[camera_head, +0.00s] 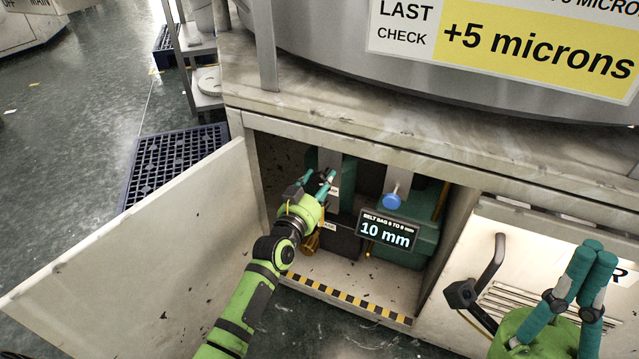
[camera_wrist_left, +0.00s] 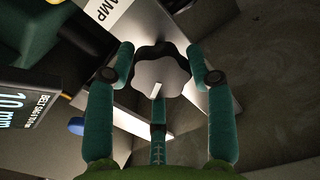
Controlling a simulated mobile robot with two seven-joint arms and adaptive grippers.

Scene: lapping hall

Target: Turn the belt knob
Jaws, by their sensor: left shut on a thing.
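A dark lobed knob (camera_wrist_left: 160,72) with a light line on its face sits on a metal plate in the left wrist view, near a label ending in "AMP". My left gripper (camera_head: 320,184) reaches into the open cabinet, shut on this knob, its fingers around the rim. The fingers mostly hide the knob in the head view. A display (camera_head: 388,233) reads "BELT SAG 5 TO 8 mm" and "10 mm". A blue knob (camera_head: 392,201) on a metal stem is above it, apart from the gripper. My right gripper (camera_head: 592,252) is shut and empty at the right, outside the cabinet.
The cabinet door (camera_head: 150,255) stands open at the left. A striped strip (camera_head: 345,299) marks the cabinet's lower edge. A dark pallet (camera_head: 165,155) lies on the floor behind the door.

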